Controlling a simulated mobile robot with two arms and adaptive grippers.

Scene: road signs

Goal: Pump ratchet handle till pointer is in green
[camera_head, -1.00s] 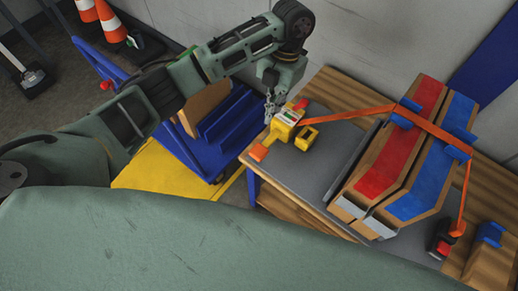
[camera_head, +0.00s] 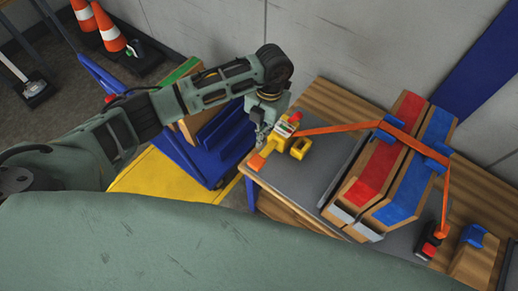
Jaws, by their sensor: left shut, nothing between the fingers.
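The yellow ratchet (camera_head: 279,132) sits on the near left part of the bench, with an orange strap running from it. Its yellow loop-shaped handle (camera_head: 300,148) sticks out to the right. A small gauge (camera_head: 293,118) with red and pale marks is on top; I cannot make out its pointer. My left gripper (camera_head: 261,140) is shut and empty, pointing down at the ratchet's left side. I cannot tell whether it touches the ratchet. My right gripper is not in view.
A blue cart (camera_head: 213,145) stands left of the bench. Traffic cones (camera_head: 108,28) are at the far left.

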